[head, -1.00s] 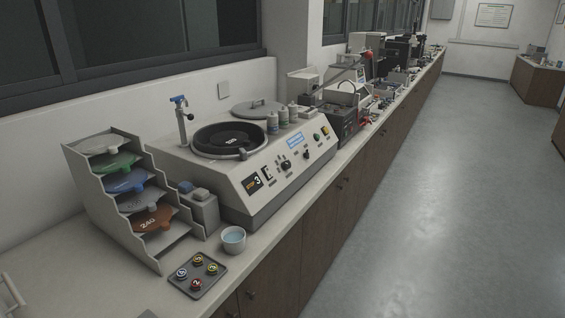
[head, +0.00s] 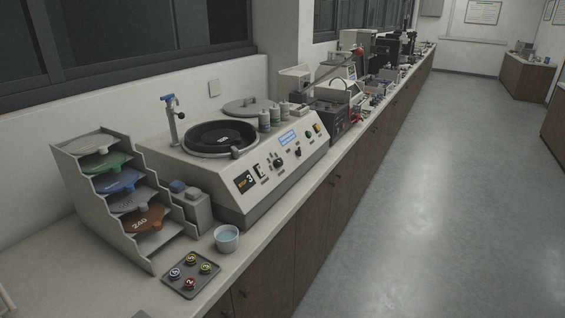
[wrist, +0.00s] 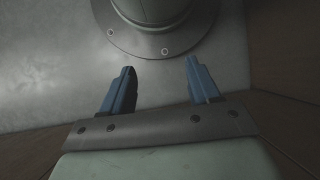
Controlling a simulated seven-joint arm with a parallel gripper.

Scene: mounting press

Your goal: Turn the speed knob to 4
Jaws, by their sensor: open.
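The polishing machine (head: 236,196) stands on the counter in the head view, with a sloped front panel. A dark round knob (head: 278,163) sits on that panel near a scale, and a second, smaller dark knob (head: 298,150) is further right. I cannot tell which is the speed knob or read its setting.
A stepped rack (head: 77,199) of coloured discs stands left of the machine. A cup (head: 227,240) and a tray (head: 190,291) with numbered pieces sit in front on the counter. Bottles (head: 264,121) stand on the machine. The aisle floor (head: 420,220) is clear.

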